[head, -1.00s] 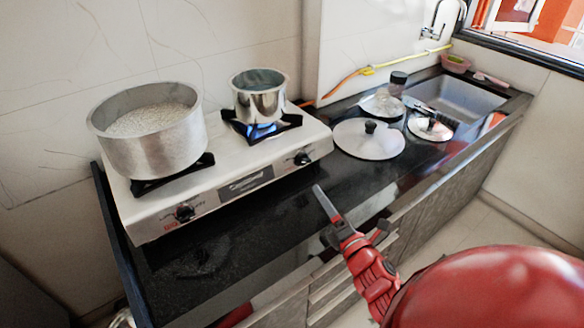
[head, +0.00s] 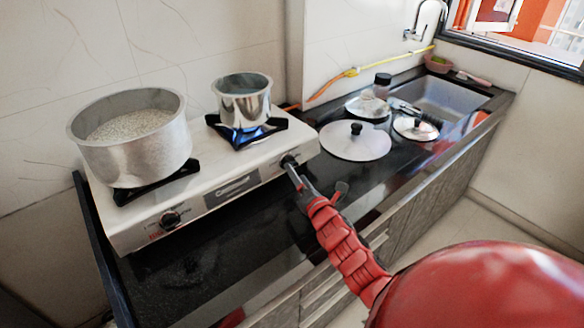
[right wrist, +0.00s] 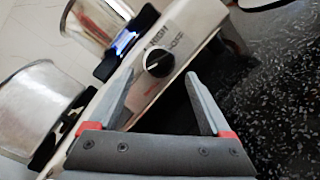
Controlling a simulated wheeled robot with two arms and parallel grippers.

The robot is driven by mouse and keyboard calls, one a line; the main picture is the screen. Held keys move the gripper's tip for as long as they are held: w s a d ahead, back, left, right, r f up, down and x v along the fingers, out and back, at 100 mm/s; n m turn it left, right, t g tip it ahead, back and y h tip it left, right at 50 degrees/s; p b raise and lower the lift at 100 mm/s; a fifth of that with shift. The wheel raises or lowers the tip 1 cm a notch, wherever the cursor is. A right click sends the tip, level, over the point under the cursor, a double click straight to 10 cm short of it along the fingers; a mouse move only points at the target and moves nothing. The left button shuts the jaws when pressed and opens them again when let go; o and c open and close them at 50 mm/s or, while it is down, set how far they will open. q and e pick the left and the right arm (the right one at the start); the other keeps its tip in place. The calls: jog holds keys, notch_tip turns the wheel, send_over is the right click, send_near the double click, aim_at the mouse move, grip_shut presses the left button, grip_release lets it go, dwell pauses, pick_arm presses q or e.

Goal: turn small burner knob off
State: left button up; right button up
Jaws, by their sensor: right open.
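The small burner knob (head: 288,162) is a round black knob on the front right of the white stove (head: 133,233). It also shows in the right wrist view (right wrist: 158,61), close ahead of and between my fingertips. My right gripper (head: 292,169) is open, its fingers spread toward the knob's two sides, with no clear contact. A small steel pot (head: 245,105) stands on the right burner. A blue flame (right wrist: 126,42) burns under it in the right wrist view. My left gripper is not in view.
A large pot (head: 135,150) stands on the left burner, above a second knob (head: 170,219). Black counter (head: 215,265) before the stove is clear.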

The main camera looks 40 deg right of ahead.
aim_at(290, 163)
jog(key=shift+w+d, duration=0.2)
jog(key=shift+w, duration=0.9)
jog(key=shift+w+d, duration=0.2)
jog(key=shift+w, duration=0.85)
grip_shut()
